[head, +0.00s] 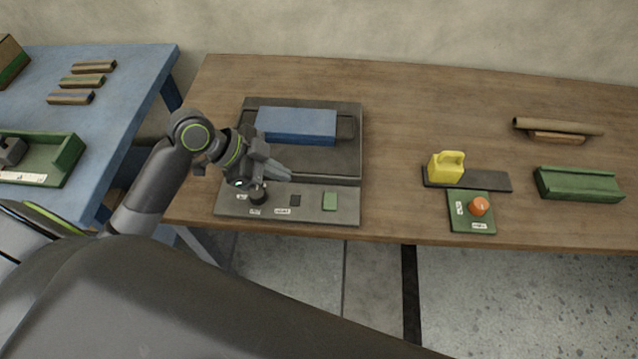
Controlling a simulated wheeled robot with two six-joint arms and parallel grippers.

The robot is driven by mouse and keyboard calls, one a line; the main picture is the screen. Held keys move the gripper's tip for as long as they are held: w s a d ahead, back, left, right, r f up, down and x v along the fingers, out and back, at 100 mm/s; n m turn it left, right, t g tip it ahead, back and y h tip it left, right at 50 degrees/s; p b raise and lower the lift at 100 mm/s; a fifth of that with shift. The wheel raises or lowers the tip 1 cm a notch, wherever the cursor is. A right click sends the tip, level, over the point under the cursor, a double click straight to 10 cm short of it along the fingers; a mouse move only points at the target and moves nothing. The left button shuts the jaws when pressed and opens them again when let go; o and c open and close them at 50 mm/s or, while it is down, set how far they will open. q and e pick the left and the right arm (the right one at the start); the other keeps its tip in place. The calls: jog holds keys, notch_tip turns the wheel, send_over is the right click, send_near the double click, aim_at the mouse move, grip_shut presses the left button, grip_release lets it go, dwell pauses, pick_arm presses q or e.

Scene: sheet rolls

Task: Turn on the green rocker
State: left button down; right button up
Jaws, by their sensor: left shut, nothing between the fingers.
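The green rocker (330,201) sits at the right part of the front strip of a grey machine panel (345,213) on the wooden table. I cannot tell from its look whether it is on or off. My left gripper (288,175) is shut and empty. In the picture its fingertips are up and to the left of the green rocker, apart from it. A dark square (295,200) and a black knob (258,195) lie left of the rocker, with small white labels. My right gripper is not in view.
A blue block (296,125) lies on the machine's back part. To the right are a yellow handled block (446,167), an orange button (478,206) on a green plate and a green trough (580,184). A brown roll (557,126) lies farther back. A blue table (110,110) stands left.

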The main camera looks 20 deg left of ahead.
pick_arm(q)
jog(key=shift+w+d+r+m+h, duration=0.1)
jog(key=shift+w+r+m+h, duration=0.25)
jog(key=shift+r, duration=0.3)
jog(key=shift+w+d+r+m+h, duration=0.15)
jog(key=shift+w+r+m, duration=0.1)
jog(key=shift+r+m, duration=0.3)
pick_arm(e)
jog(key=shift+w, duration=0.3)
pick_arm(q)
send_over(331, 192)
jog(key=s+a, duration=0.2)
jog(key=a, duration=0.1)
notch_tip(331, 192, down, 6)
jog(key=shift+f+p, duration=0.1)
jog(key=shift+p, duration=0.25)
jog(key=f, duration=0.3)
jog(key=shift+w+d+f, duration=0.2)
jog(key=shift+w+d, duration=0.05)
jog(key=shift+w, duration=0.05)
jog(key=shift+w+f, duration=0.1)
jog(key=shift+f, duration=0.55)
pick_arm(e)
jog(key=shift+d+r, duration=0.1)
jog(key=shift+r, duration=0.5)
pick_arm(q)
jog(key=shift+a, duration=0.1)
